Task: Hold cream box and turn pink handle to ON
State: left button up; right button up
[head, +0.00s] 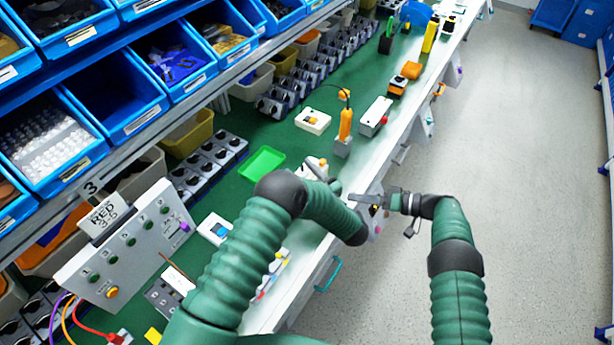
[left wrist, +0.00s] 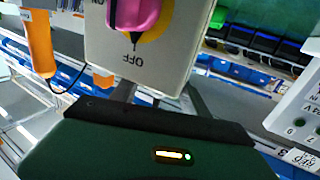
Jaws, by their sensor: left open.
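The cream box (left wrist: 178,62) is close in front of my left gripper in the left wrist view. Its pink handle (left wrist: 133,14) sits over a yellow patch, and its black pointer aims at the upside-down word OFF. In the head view the box (head: 308,172) is mostly hidden behind my left arm, and its handle cannot be made out. My left gripper (left wrist: 158,98) is open, its dark fingers reaching toward the box's near edge; contact cannot be told. My right gripper (head: 358,198) points left near the bench edge, right of the box; its finger gap is unclear.
A green tray (head: 262,163) lies left of the box. An orange tool (head: 346,124) with a cable stands behind it, beside a white box with a red button (head: 375,116). A grey panel with buttons (head: 125,245) stands at left. The aisle floor (head: 530,200) at right is clear.

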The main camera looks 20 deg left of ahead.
pick_arm(q)
jog(key=shift+d, duration=0.2)
jog(key=c, duration=0.6)
grip_shut()
pick_arm(e)
jog(key=shift+d, duration=0.15)
jog(key=shift+c, duration=0.4)
